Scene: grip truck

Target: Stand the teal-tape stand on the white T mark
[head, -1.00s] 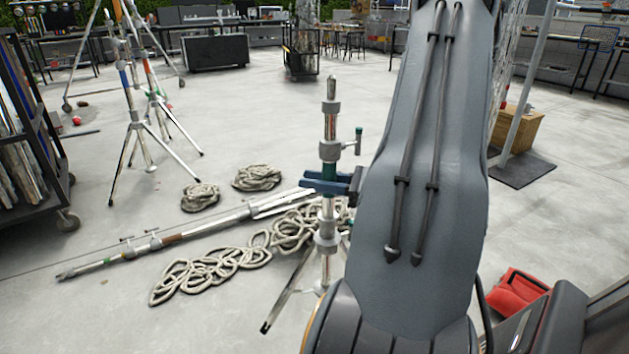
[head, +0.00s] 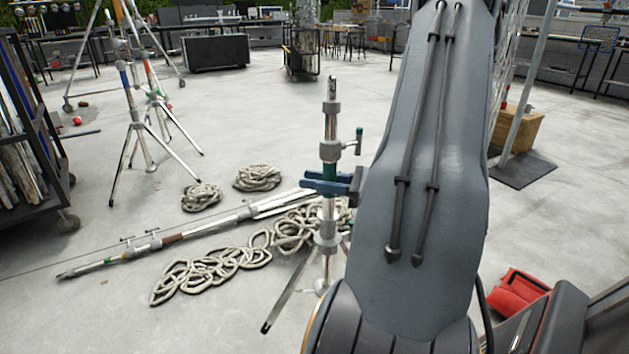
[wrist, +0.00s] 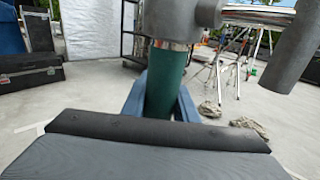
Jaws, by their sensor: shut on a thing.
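The teal-tape stand (head: 330,135) is a steel stand with grey collars, a side handle near the top and splayed legs. It is upright in the middle of the head view. My gripper (head: 322,184) is shut around its column at the teal band. In the wrist view the teal band (wrist: 166,78) stands between the two blue fingers of my gripper (wrist: 160,103). My arm hides part of the legs, and I cannot tell whether the feet touch the floor. A pale strip (wrist: 30,132) lies on the floor at left in the wrist view; I cannot tell if it is the T mark.
Coiled rope (head: 215,268) and a long pole (head: 180,236) lie on the floor close behind and left of the stand. Other stands (head: 137,125) and a rack cart (head: 35,150) are at left. A red bag (head: 517,291) lies at right. Open floor extends behind.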

